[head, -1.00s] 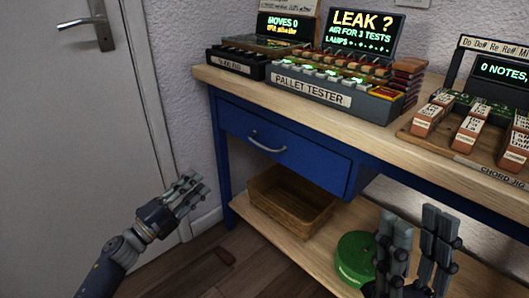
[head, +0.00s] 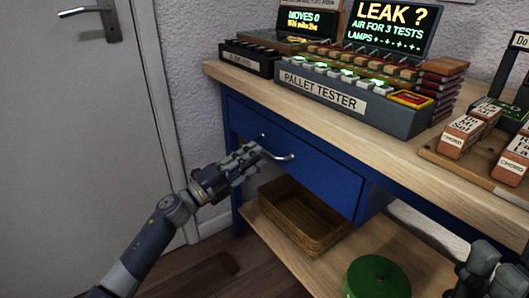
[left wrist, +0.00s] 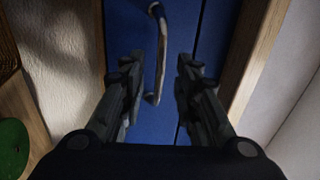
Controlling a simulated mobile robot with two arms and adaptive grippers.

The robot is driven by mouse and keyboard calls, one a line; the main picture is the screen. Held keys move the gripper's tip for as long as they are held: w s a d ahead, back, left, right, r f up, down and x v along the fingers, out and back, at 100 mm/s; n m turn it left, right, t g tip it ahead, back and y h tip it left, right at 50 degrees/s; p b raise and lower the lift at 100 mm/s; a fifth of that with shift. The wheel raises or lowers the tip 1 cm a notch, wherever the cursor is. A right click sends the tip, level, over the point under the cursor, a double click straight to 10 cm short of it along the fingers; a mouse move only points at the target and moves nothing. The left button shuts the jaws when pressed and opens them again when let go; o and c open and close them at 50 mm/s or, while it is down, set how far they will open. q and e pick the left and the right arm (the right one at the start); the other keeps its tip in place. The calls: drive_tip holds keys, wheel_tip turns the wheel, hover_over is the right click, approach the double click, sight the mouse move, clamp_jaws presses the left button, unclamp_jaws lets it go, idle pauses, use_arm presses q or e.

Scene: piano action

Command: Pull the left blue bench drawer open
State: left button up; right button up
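The left blue bench drawer (head: 318,172) is a blue front under the wooden bench top, and it looks shut. Its curved metal handle (head: 277,156) sits on the front. My left gripper (head: 250,158) is at the handle's left part in the head view. In the left wrist view the handle (left wrist: 159,55) stands ahead and between the two fingers of my left gripper (left wrist: 158,80), which are apart. I cannot tell whether they touch it. My right gripper (head: 490,272) is partly cut off at the lower right, and its finger opening is unclear.
The bench top (head: 310,115) carries a pallet tester (head: 350,105) and a chord jig with labelled blocks (head: 463,137). Below are a wicker basket (head: 305,222) and a green round object (head: 378,277) on the lower shelf. A grey door (head: 75,120) stands at left.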

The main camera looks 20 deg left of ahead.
use_arm(q)
drive_tip(key=shift+x, duration=2.05)
drive_tip(key=shift+c, duration=0.4)
clamp_jaws()
